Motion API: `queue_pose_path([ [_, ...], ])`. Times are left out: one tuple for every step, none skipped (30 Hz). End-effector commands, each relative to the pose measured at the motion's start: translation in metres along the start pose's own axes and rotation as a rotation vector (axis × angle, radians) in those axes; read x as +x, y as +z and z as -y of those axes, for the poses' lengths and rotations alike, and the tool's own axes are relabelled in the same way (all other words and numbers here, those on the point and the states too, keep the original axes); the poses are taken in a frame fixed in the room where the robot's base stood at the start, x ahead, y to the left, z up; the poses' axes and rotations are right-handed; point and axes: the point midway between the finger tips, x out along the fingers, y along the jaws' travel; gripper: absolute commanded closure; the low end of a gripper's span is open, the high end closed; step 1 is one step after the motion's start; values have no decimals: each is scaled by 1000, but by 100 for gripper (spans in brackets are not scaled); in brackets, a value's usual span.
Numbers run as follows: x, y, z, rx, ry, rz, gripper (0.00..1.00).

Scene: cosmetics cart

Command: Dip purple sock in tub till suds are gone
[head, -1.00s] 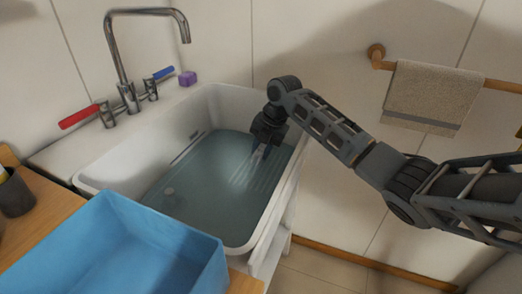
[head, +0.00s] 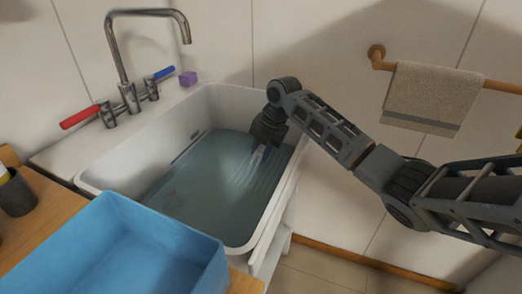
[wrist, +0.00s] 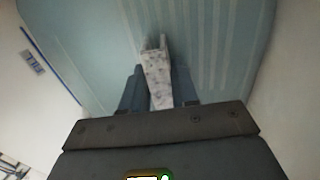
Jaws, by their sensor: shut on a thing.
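The tub (head: 85,178) is a white basin holding greyish-blue water (head: 215,205). My gripper (head: 262,148) points down over the right back part of the water. In the wrist view its two fingers (wrist: 158,78) are shut on a narrow, pale, white-speckled strip, which I take to be the sock (wrist: 160,88). It looks white-grey; I can make out no purple on it. In the head view the sock (head: 257,160) is a small pale patch below the fingers, at or in the water. How far it is under cannot be told.
A chrome faucet (head: 122,60) with red (head: 80,116) and blue (head: 164,73) handles stands behind the tub. A blue bin (head: 110,250) stands at front left. A towel (head: 430,95) hangs on a rail at right.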

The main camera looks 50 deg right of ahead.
Motion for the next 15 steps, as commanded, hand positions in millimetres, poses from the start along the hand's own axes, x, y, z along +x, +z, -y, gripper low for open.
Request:
queue_pose_path([
  [0, 2, 0, 0, 0, 0, 96],
  [0, 2, 0, 0, 1, 0, 96],
  [0, 3, 0, 0, 1, 0, 96],
  [0, 4, 0, 0, 1, 0, 96],
  [0, 4, 0, -1, 1, 0, 96],
  [0, 4, 0, -1, 1, 0, 96],
  [0, 5, 0, -1, 0, 0, 96],
  [0, 5, 0, -1, 0, 0, 96],
  [0, 5, 0, -1, 0, 0, 96],
  [0, 5, 0, -1, 0, 0, 96],
  [0, 5, 0, -1, 0, 0, 96],
  [0, 5, 0, -1, 0, 0, 96],
  [0, 4, 0, -1, 0, 0, 96],
  [0, 4, 0, -1, 0, 0, 96],
  [0, 4, 0, -1, 0, 0, 96],
])
